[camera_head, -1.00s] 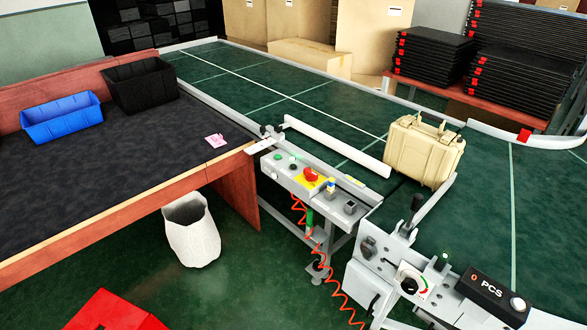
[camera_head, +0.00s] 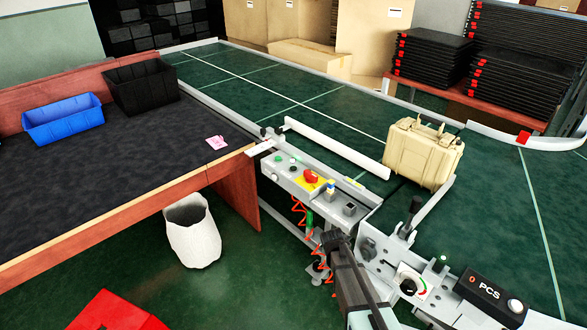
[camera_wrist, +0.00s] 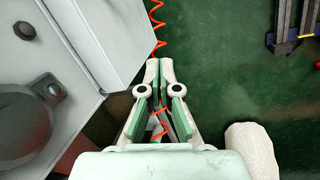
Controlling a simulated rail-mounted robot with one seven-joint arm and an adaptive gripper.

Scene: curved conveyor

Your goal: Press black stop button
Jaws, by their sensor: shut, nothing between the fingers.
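The grey control box (camera_head: 318,188) stands beside the conveyor. On it are small green and dark round buttons and a red switch (camera_head: 311,176) on a yellow plate. Which dark button is the black stop button is too small to tell in the head view. The wrist view shows a round black button (camera_wrist: 25,30) on a grey panel at upper left. My gripper (camera_head: 334,238) is just below and in front of the box's right end, apart from the buttons. In the wrist view my gripper (camera_wrist: 160,64) is shut and empty, pointing past the panel's edge over the green floor.
A second panel with a lever and the PCS unit (camera_head: 490,292) stands right of my arm. A beige case (camera_head: 424,152) sits on the green conveyor (camera_head: 250,85). A coiled red cable (camera_wrist: 156,22) hangs near my fingers.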

